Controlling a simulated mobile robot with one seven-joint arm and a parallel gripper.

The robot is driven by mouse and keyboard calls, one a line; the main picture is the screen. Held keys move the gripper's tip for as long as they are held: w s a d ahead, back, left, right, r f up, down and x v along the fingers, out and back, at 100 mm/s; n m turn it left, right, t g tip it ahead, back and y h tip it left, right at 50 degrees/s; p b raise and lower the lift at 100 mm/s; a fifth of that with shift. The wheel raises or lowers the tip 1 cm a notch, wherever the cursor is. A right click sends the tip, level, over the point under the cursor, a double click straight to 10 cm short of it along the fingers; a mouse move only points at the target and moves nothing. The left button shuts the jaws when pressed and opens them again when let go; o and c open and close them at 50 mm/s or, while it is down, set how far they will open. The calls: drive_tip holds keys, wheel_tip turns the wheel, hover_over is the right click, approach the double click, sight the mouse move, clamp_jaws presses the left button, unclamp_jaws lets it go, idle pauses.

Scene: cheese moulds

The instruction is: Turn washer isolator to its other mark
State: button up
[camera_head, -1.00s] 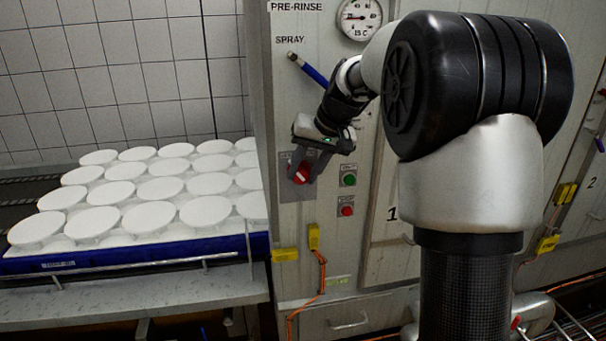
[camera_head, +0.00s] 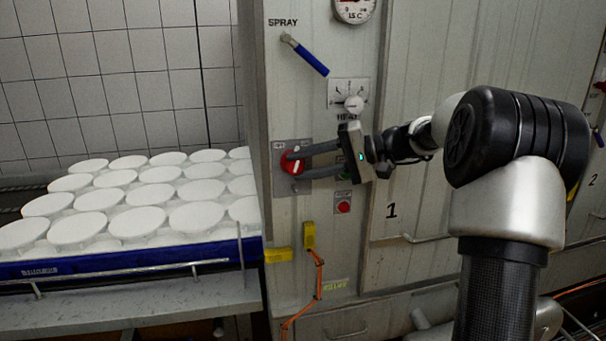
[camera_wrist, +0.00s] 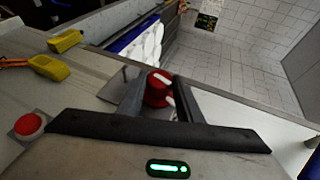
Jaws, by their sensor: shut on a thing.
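The washer isolator is a red rotary knob (camera_head: 288,164) on a grey plate (camera_head: 308,184) on the washer's metal front, right of the racked moulds. My gripper (camera_head: 293,171) reaches it from the right, with one finger above and one below. Its fingers are shut on the knob. In the wrist view the red knob (camera_wrist: 154,92) with a pale stripe sits between the fingers (camera_wrist: 160,97). The fingers cover part of the knob and plate, and I cannot read the marks.
A red button (camera_head: 344,207) sits below my gripper; a green one is mostly hidden behind it. A dial (camera_head: 354,104) and blue-handled spray lever (camera_head: 311,60) are above. Yellow connectors (camera_head: 309,235) with an orange cable are below. White moulds (camera_head: 134,219) stand in a blue tray (camera_head: 130,262) at left.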

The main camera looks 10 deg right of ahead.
drive_tip(key=y+b, duration=0.1)
drive_tip(key=f+m+t+y+b, duration=0.1)
drive_tip(key=shift+d+y, duration=0.15)
drive_tip(key=shift+y, duration=0.25)
drive_tip(key=shift+m+t+y+b, duration=0.4)
drive_tip(key=shift+y+b, duration=0.4)
drive_tip(key=shift+b, duration=0.05)
drive_tip(key=o, duration=1)
drive_tip(key=v, duration=1.7)
drive_tip(key=shift+s+d+f, duration=0.1)
drive_tip(key=shift+f, duration=0.3)
